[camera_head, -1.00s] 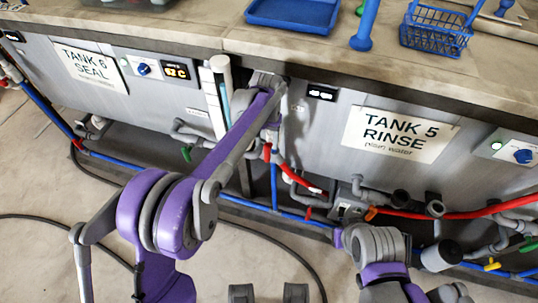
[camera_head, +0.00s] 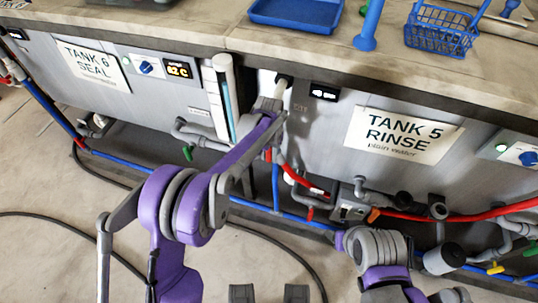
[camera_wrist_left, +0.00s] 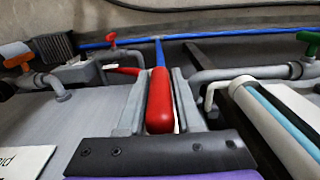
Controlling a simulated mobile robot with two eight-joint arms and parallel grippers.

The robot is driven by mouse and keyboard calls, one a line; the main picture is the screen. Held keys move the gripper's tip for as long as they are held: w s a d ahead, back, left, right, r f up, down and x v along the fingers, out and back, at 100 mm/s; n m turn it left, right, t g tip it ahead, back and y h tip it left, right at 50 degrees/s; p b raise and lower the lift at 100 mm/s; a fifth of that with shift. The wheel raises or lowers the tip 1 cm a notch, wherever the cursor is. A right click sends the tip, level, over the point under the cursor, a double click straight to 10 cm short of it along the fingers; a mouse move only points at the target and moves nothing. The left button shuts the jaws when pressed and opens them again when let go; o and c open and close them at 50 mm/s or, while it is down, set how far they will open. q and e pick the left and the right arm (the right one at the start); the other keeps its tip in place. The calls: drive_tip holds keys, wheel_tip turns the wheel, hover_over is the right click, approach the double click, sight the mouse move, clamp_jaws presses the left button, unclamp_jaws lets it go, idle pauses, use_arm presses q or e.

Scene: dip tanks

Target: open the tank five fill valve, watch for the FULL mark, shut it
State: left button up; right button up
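My left gripper (camera_head: 277,135) reaches down at the seam beside the tank 5 panel (camera_head: 330,145), which bears the "TANK 5 RINSE plain water" sign (camera_head: 404,135). In the left wrist view a long red handle (camera_wrist_left: 160,100) lies between the two fingers, which look shut on it, with a thin light strip at its right side. The handle lines up with a blue pipe (camera_wrist_left: 158,50). In the head view the gripper mostly hides the handle. The small tank 5 display (camera_head: 323,92) is too small to read.
A white upright channel with a teal tube (camera_head: 226,95) stands left of the gripper. Red and blue pipes (camera_head: 300,217) and a green handle (camera_head: 187,153) run below the panels. A blue tray (camera_head: 296,12) and blue basket (camera_head: 440,35) rest on the worktop.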

use_arm(q)
clamp_jaws()
drive_tip(key=shift+y, duration=0.3)
drive_tip(key=y, duration=0.1)
drive_tip(key=t+y+b, duration=0.1)
drive_tip(key=y, duration=0.1)
drive_tip(key=shift+w+a+y, duration=0.1)
drive_tip(key=shift+a+y, duration=0.1)
drive_tip(key=shift+y, duration=0.1)
drive_tip(key=t+y+b, duration=0.1)
drive_tip(key=y+b, duration=0.1)
drive_tip(key=y, duration=0.1)
drive_tip(key=shift+a, duration=0.2)
drive_tip(key=shift+w+a+r+t+y+b, duration=0.1)
drive_tip(key=shift+r+t+y+b, duration=0.15)
drive_tip(key=shift+t+y+b, duration=0.75)
drive_tip(key=shift+a+r+t+y+b, duration=0.2)
drive_tip(key=shift+y+b, duration=1.05)
drive_tip(key=shift+y, duration=1.1)
drive_tip(key=shift+w+a+r+t+y+b, duration=0.1)
drive_tip(key=shift+r+t+y+b, duration=0.35)
drive_tip(key=shift+y+b, duration=0.95)
drive_tip(key=shift+f+y, duration=0.1)
drive_tip(key=shift+y, duration=0.25)
